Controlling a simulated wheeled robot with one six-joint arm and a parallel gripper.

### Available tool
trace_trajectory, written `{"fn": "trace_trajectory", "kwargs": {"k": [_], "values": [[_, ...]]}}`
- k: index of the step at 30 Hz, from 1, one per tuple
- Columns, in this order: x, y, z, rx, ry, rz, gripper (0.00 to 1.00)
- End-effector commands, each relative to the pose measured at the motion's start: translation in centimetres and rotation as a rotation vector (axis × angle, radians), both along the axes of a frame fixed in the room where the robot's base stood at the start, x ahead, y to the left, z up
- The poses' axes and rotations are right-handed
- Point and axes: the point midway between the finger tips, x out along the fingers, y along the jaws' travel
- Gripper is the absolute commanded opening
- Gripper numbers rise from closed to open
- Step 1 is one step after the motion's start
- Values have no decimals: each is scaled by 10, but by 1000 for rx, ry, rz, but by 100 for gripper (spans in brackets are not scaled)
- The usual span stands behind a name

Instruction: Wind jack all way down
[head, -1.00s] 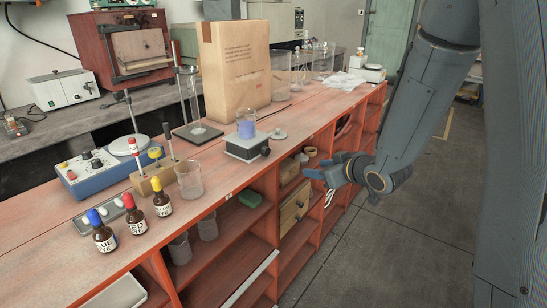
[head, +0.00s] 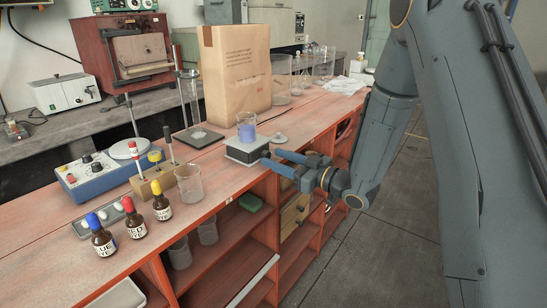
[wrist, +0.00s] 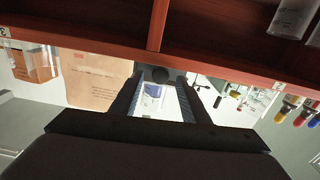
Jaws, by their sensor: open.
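The lab jack (head: 246,150) is a low grey block with a pale top plate, near the front edge of the red bench. A beaker of blue liquid (head: 247,131) stands upright on it. My gripper (head: 270,159) is open, with its blue fingers at the jack's right front side, and hides the knob in the head view. In the upside-down wrist view, the dark round knob (wrist: 158,75) shows between the tips of the open fingers. I cannot tell whether either finger touches it.
A glass lid (head: 279,138) lies behind my gripper. A large paper bag (head: 236,75) and a square-based stand (head: 198,137) are behind the jack. An empty beaker (head: 189,184) and dye bottles (head: 134,219) stand to the left. Open shelves lie below the bench top.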

Motion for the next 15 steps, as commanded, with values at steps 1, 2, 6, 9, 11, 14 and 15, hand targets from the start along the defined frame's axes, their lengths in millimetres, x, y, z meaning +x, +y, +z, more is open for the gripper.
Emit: {"fn": "trace_trajectory", "kwargs": {"k": [1,2,6,9,11,14,15], "values": [[2,5,0,0,0,2,42],[4,6,0,0,0,2,42],[8,10,0,1,1,-1,42],[8,10,0,1,1,-1,42],[8,10,0,1,1,-1,42],[8,10,0,1,1,-1,37],[8,10,0,1,1,-1,30]]}}
